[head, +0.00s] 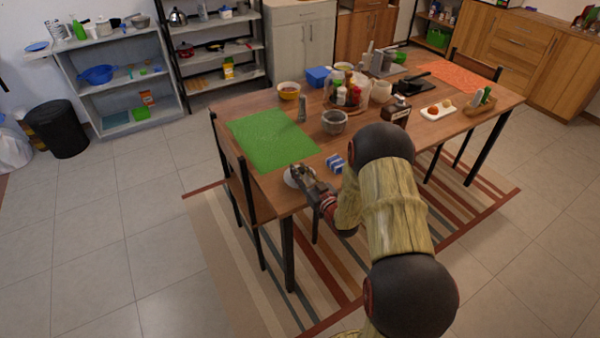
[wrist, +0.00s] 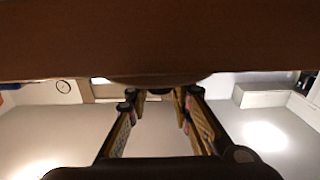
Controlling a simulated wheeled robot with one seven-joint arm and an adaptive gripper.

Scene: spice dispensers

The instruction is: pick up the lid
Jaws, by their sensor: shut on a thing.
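A pale round thing that looks like the lid (head: 290,180) is at the near left corner of the wooden table (head: 420,130). My gripper (head: 299,177) is low over that corner and is shut on the lid, covering its right part in the head view. In the wrist view, which is upside down, my two fingers (wrist: 160,93) reach toward the dark, thin edge of the lid (wrist: 150,79), which lies against the brown tabletop (wrist: 160,40). I cannot tell whether the lid is touching the table.
A green mat (head: 270,140) lies just behind my gripper. A blue and white block (head: 335,161) is to its right. A stone mortar (head: 334,123), a tall grinder (head: 302,109) and a yellow bowl (head: 289,91) stand farther back. A chair (head: 240,180) stands at the left table edge.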

